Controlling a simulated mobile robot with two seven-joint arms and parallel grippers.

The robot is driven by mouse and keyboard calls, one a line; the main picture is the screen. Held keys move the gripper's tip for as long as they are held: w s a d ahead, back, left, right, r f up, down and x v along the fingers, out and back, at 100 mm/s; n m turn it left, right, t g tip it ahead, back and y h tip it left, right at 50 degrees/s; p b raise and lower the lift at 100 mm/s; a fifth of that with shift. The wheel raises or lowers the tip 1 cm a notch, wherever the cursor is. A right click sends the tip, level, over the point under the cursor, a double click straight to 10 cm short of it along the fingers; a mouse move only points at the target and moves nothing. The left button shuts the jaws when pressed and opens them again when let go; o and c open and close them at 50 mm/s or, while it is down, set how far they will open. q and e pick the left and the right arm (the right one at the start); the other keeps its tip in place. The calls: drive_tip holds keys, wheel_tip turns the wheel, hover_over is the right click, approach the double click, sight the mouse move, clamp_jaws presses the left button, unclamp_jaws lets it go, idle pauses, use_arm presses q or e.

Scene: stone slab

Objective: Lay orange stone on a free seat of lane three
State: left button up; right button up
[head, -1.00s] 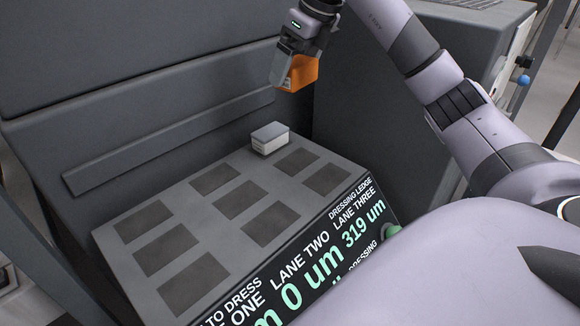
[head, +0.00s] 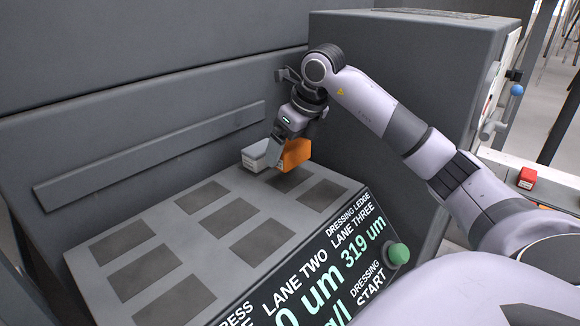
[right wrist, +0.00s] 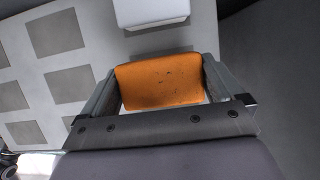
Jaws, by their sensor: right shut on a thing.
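The orange stone (head: 296,153) is held between the fingers of my right gripper (head: 287,152). It also fills the jaws in the right wrist view (right wrist: 160,80). It is low over the middle seat (head: 292,181) of lane three; whether it touches is not clear. A white-grey stone (head: 258,157) sits on the back seat of lane three, close beside the orange one. It also shows in the right wrist view (right wrist: 152,12). The front seat of lane three (head: 322,194) is bare. My left gripper is not in view.
The grey ledge (head: 190,232) carries bare dark seats in lanes one and two. A raised rail (head: 150,155) runs along the wall behind. A green button (head: 398,254) is at the front right of the lettered panel.

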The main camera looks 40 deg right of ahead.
sight(290, 162)
wheel_tip(290, 162, down, 4)
drive_tip(key=shift+r+b, duration=0.1)
drive_tip(key=shift+b, duration=0.55)
drive_tip(key=o, duration=0.8)
drive_tip(key=shift+f, duration=0.25)
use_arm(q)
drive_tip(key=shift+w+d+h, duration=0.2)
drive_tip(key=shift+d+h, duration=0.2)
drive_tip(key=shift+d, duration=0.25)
use_arm(e)
drive_tip(key=shift+r, duration=0.15)
